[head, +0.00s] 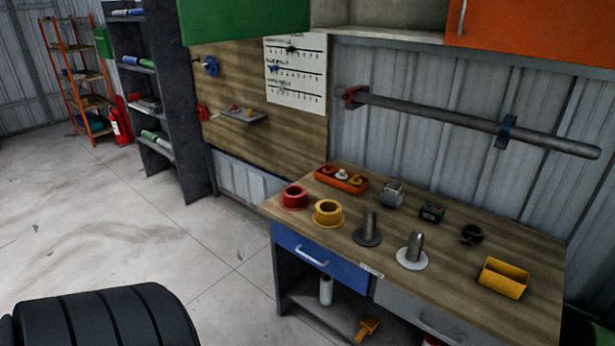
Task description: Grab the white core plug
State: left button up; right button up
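On the wooden workbench, an orange tray (354,187) at the back left holds small red, white and yellow pieces. The white piece (342,174) sits in the middle, between the red one (328,169) and the yellow one (355,180); it is the likely white core plug, though too small to make out its shape. A grey post (415,243) stands on the bench with a flat white disc (412,260) around its foot. Neither of my grippers is in view.
A red flanged ring (293,197) and a yellow one (328,213) stand in front of the tray. A dark post (369,224), a yellow box (503,278) and small devices share the workbench (455,290). A long bar (430,110) hangs behind.

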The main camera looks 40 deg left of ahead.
aim_at(341, 176)
jog(key=u, duration=1.25)
jog(key=i+j, duration=0.1)
